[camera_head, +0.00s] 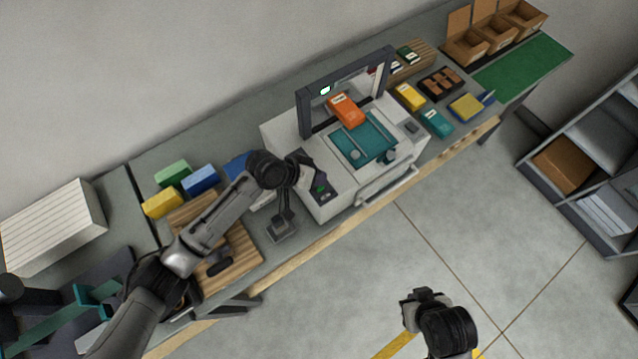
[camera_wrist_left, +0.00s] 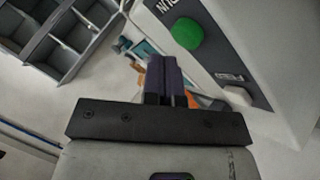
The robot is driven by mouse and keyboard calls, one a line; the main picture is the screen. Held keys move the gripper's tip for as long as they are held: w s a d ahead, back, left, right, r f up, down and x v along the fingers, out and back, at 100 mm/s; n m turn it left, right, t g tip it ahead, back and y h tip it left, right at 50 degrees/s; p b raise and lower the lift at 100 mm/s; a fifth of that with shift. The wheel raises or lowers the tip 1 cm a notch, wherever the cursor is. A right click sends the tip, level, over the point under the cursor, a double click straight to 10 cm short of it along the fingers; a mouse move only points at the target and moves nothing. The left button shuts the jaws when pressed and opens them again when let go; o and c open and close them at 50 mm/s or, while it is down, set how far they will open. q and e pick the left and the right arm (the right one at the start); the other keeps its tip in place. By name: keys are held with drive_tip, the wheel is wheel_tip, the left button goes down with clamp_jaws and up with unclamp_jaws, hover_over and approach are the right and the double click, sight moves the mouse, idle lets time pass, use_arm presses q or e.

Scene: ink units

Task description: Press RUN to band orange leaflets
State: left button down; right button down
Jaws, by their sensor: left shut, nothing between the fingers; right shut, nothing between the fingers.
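The banding machine (camera_head: 335,165) stands mid-bench, with a dark arch (camera_head: 304,108) over a teal plate (camera_head: 365,137). The orange leaflets (camera_head: 347,110) lie as a stack under the arch, at the plate's far edge. The green RUN button (camera_head: 320,189) sits on the dark front-left panel; it shows large in the left wrist view (camera_wrist_left: 187,33), with its label partly cut off. My left gripper (camera_head: 307,163) is shut and empty close by the panel; its fingers (camera_wrist_left: 166,82) appear apart from the button. My right gripper (camera_head: 408,308) is shut and empty over the floor, away from the bench.
Green, blue and yellow blocks (camera_head: 172,174) and a wooden board (camera_head: 235,250) lie left of the machine. Yellow and teal stacks (camera_head: 437,122), a dark tray (camera_head: 441,82) and a green mat (camera_head: 522,68) lie right. Shelves (camera_head: 580,165) stand far right. The floor between is clear.

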idle(0.7)
use_arm(q)
drive_tip(key=shift+f, duration=0.25)
drive_tip(key=shift+f, duration=0.2)
